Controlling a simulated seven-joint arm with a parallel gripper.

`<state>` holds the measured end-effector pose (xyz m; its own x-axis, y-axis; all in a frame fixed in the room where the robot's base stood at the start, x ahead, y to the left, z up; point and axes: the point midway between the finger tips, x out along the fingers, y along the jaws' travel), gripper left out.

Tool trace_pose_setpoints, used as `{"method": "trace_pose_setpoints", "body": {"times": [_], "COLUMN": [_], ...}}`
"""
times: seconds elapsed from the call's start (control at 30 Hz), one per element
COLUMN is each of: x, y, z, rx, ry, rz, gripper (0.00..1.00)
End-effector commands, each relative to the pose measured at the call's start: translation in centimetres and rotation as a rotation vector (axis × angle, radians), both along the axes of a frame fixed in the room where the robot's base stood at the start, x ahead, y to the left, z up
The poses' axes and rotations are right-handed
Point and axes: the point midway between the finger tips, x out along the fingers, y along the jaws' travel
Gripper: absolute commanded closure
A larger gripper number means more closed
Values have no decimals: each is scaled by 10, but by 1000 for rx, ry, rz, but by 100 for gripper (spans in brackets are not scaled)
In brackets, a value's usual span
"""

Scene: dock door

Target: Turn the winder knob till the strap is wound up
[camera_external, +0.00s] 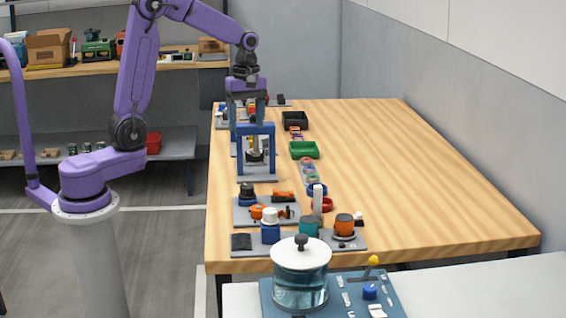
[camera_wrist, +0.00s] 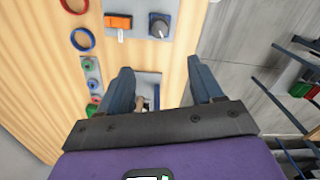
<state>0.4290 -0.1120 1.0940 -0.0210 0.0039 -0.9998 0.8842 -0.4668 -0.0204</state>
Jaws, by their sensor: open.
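My gripper (camera_external: 247,117) hangs over the far left part of the wooden bench, its fingers pointing down beside and behind the top of a blue upright frame (camera_external: 271,150) on a grey plate. A small metallic part shows inside that frame. In the wrist view my gripper (camera_wrist: 161,70) has its two fingers wide apart with nothing held. Between them, lower down, lies a pale plate (camera_wrist: 150,80) with a small brownish part (camera_wrist: 141,102), partly hidden by the gripper body. I cannot tell for certain which part is the winder knob, and I cannot make out the strap.
A dark round knob (camera_wrist: 158,25) and an orange block (camera_wrist: 118,21) sit on another plate. A glass pot (camera_external: 300,285) stands in front. The bench's right side is clear.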

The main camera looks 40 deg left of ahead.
Motion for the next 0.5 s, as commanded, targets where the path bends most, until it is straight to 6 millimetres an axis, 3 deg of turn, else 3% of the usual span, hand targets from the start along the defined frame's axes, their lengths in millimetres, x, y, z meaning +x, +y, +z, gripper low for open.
{"method": "trace_pose_setpoints", "body": {"times": [0.2, 0.37, 0.5], "x": [0, 0, -1], "y": [0, 0, 0], "z": [0, -3, -18], "rx": [6, 8, 9], "ry": [2, 3, 6], "rz": [260, 312, 312], "gripper": [34, 34, 34]}}
